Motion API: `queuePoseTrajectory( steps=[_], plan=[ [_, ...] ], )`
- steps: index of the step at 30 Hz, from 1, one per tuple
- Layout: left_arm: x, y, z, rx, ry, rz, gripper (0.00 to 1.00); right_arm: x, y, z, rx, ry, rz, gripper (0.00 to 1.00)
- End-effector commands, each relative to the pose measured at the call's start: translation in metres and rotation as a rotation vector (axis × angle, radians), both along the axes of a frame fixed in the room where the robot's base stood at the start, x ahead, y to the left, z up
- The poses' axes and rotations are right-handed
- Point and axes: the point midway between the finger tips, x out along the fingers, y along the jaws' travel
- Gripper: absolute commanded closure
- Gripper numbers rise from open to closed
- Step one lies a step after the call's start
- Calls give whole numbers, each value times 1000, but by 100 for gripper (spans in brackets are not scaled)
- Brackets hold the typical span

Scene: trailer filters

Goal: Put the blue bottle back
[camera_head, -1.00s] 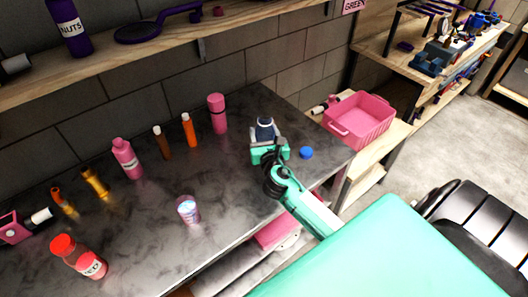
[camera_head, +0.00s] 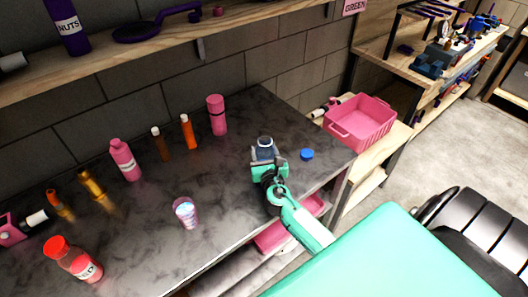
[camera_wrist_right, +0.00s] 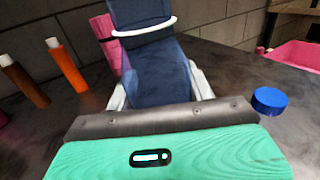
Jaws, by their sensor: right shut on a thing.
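The blue bottle (camera_head: 265,143) is dark blue with a white ring near its top. It is upright over the right part of the dark counter (camera_head: 225,190). My right gripper (camera_head: 266,160) is shut on it, with one finger on each side, as the right wrist view also shows the bottle (camera_wrist_right: 158,70) between the fingers. I cannot tell whether its base touches the counter. A round blue cap (camera_head: 307,154) lies on the counter just right of the gripper; it also shows in the right wrist view (camera_wrist_right: 271,100). My left gripper is out of view.
A pink bottle (camera_head: 217,115), an orange bottle (camera_head: 188,132) and a brown bottle (camera_head: 160,144) stand left of the gripper. A patterned cup (camera_head: 186,212) stands near the front edge. A pink basket (camera_head: 361,122) is at right. A wooden shelf (camera_head: 180,52) runs above.

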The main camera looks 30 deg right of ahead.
Motion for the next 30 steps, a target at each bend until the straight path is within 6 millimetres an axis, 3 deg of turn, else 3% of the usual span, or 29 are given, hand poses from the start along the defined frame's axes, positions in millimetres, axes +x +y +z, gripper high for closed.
queuePoseTrajectory(
  steps=[1,2,4,5,16,20,30],
  plan=[
    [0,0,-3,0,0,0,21,0,0,-3,0,-1,0,78],
    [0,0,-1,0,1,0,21,0,0,-2,0,0,0,40],
    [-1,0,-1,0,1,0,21,0,0,-1,0,0,0,27],
    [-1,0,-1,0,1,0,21,0,0,-1,0,0,0,25],
    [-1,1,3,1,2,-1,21,-1,0,4,0,0,0,25],
    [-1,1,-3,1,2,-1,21,-17,7,-1,0,2,2,25],
    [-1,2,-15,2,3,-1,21,-79,33,-1,2,1,1,25]
  ],
)
